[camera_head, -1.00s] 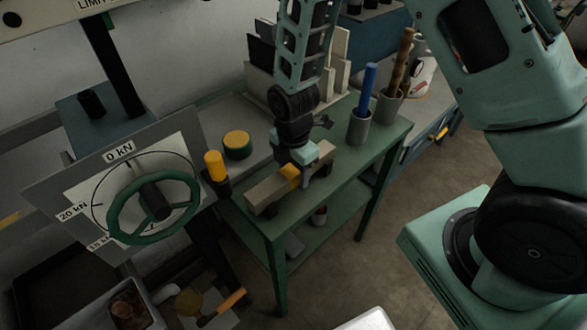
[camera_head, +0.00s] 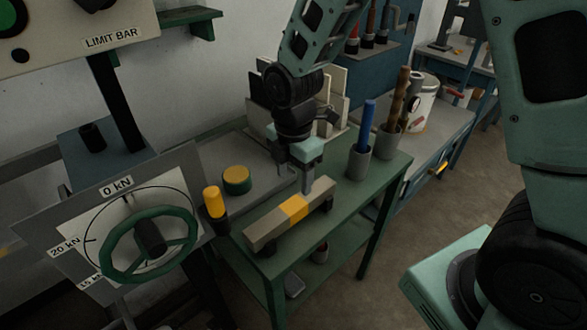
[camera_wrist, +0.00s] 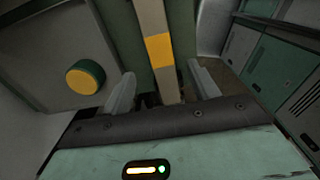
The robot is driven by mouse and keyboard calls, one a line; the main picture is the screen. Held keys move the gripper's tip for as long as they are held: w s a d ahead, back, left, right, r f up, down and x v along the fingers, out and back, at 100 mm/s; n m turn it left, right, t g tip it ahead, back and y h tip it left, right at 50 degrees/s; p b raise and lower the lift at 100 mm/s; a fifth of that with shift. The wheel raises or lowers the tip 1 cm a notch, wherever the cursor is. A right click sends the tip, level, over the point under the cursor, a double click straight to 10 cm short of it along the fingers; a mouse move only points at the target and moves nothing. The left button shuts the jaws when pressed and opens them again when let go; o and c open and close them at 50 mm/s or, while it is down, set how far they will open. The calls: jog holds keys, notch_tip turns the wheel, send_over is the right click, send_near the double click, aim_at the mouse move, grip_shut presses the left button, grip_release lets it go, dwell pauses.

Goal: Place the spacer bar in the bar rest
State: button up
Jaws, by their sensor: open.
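The spacer bar (camera_head: 271,226) is a beige bar with a yellow band around its middle. It lies across dark supports (camera_head: 254,243), which look like the bar rest, on the green table. The bar mostly hides them. My gripper (camera_head: 294,183) is open and empty, pointing down just above and behind the bar. In the wrist view the bar (camera_wrist: 152,22) runs away from between my two spread fingers (camera_wrist: 164,88), with its yellow band beyond the fingertips.
A yellow-topped green round piece (camera_head: 237,179) and a yellow-capped black post (camera_head: 214,202) stand left of the bar. Cups with a blue rod (camera_head: 367,125) and brown rods (camera_head: 400,95) stand to the right. A handwheel (camera_head: 150,240) is at the left.

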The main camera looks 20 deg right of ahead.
jog(key=s+a+r+m, duration=0.3)
jog(key=s+m, duration=0.4)
jog(key=s, duration=0.3)
jog(key=s+a+r+m, duration=0.3)
jog(key=s+r+m, duration=0.3)
jog(key=s, duration=0.4)
jog(key=shift+a+r+m+y, duration=0.15)
jog(key=shift+m+y, duration=0.15)
jog(key=shift+m, duration=0.2)
